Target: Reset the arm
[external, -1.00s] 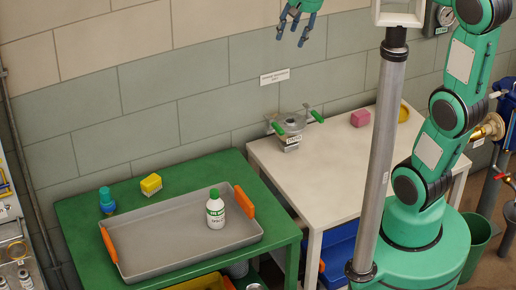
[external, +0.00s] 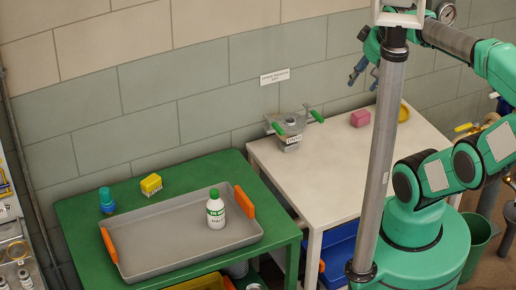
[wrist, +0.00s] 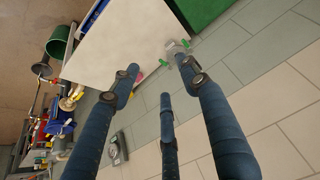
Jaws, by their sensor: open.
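My gripper (external: 364,74) is open and empty. In the external view it is in the air above the back of the white table (external: 335,170), partly hidden behind my column. In the wrist view its dark blue fingers (wrist: 165,90) are spread, with nothing between them.
A pink block (external: 360,118) and a yellow round item (external: 404,113) lie at the white table's back right. The green table (external: 80,215) at left bears a grey tray (external: 165,250), with a white bottle (external: 215,210) in it, a blue bottle (external: 107,203) and a yellow sponge (external: 151,185).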

